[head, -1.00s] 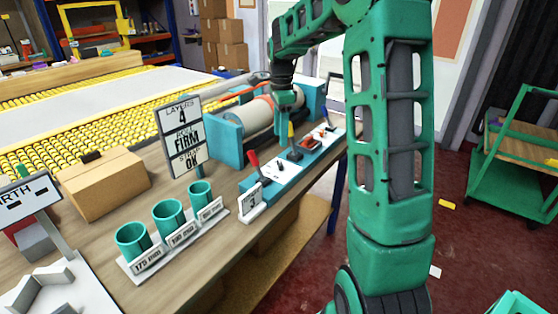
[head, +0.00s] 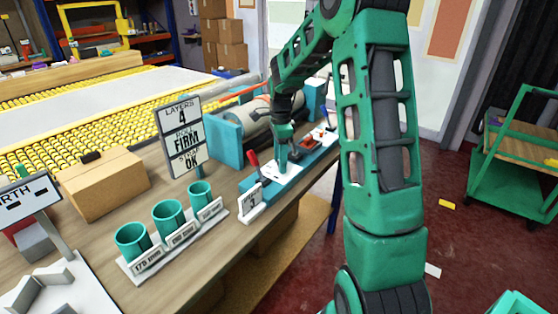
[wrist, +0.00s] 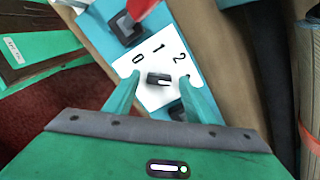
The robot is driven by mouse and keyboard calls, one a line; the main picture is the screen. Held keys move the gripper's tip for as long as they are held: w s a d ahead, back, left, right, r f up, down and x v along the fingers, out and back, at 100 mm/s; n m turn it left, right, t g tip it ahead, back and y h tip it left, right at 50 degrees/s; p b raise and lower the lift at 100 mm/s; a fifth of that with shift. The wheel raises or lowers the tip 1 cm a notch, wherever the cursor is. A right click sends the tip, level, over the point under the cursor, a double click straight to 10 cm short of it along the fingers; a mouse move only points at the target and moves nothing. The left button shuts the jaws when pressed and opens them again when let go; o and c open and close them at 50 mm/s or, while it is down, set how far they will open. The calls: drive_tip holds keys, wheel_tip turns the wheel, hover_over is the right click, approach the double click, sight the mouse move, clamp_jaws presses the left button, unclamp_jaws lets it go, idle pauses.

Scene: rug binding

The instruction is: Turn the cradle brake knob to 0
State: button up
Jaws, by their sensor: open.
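The cradle brake knob (wrist: 158,79) is a small black knob with a white mark on its right part, on a white dial plate (wrist: 150,96). The digits 0, 1 and 2 are printed around it, and part of a further mark shows at the right. My gripper (wrist: 160,97) is open, with one teal finger on each side of the knob in the wrist view. I cannot tell whether the fingers touch it. In the head view my gripper (head: 281,168) is over the white plate on the teal control box (head: 247,184), and it hides the knob.
A red lever (head: 253,158) stands beside the dial plate; it also shows in the wrist view (wrist: 138,10). A small white sign (head: 251,203) stands in front of the box. Teal cups (head: 168,217) and a sign on a post (head: 182,137) are to the left.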

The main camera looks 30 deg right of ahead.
drive_tip(key=c, duration=1)
drive_tip(key=shift+c, duration=0.2)
